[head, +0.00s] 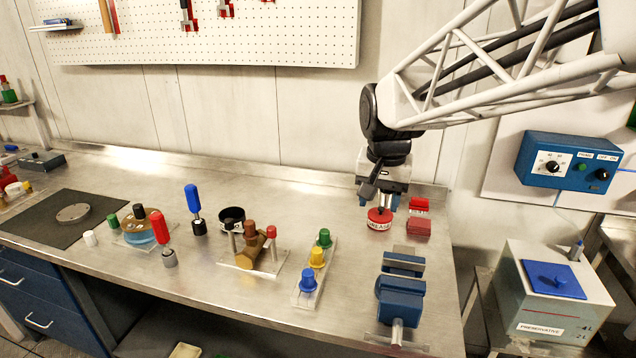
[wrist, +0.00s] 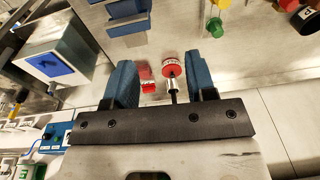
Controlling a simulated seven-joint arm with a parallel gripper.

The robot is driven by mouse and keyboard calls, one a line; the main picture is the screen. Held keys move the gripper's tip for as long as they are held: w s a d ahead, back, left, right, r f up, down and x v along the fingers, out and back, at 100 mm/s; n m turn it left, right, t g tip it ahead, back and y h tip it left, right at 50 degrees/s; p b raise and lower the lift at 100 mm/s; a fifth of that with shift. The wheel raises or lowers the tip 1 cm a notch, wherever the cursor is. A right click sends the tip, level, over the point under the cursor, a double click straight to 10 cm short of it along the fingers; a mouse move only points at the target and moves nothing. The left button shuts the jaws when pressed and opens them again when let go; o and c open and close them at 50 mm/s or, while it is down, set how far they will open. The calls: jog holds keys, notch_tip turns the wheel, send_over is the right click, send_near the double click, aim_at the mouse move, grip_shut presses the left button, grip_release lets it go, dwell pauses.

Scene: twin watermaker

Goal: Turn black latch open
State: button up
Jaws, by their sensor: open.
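My gripper (head: 382,201) hangs open over the back right of the steel bench, above a red tin marked GREASE (head: 379,219). In the wrist view my two blue fingers (wrist: 161,75) are spread apart. The red tin (wrist: 170,63) shows between them, with a short silver and black rod in front of it; I cannot tell what the rod belongs to. I cannot clearly pick out a black latch. Black parts on the bench are an open black ring (head: 231,214) and a black cap (head: 138,211) on the round brown-topped fixture (head: 148,231).
Red blocks (head: 418,226) lie right of the tin. A blue vise (head: 400,290) stands at the front right. Colored knobs (head: 316,258), a brass valve (head: 250,250), and upright red (head: 159,226) and blue (head: 193,198) handles stand leftward. A preservative tank (head: 550,310) is beyond the bench's right edge.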

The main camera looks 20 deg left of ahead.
jog(key=w+a+f, duration=0.2)
jog(key=w+a, duration=0.1)
jog(key=a, duration=0.6)
jog(key=w+a+f, duration=0.1)
jog(key=w+a, duration=0.3)
jog(key=a, duration=0.5)
jog(key=g, duration=0.1)
send_over(228, 220)
jog(key=shift+h, duration=0.3)
notch_tip(228, 220, down, 6)
jog(key=shift+w+f, duration=0.1)
jog(key=shift+f, duration=0.1)
jog(key=shift+f, duration=0.1)
jog(key=shift+f, duration=3.8)
jog(key=c, duration=0.9)
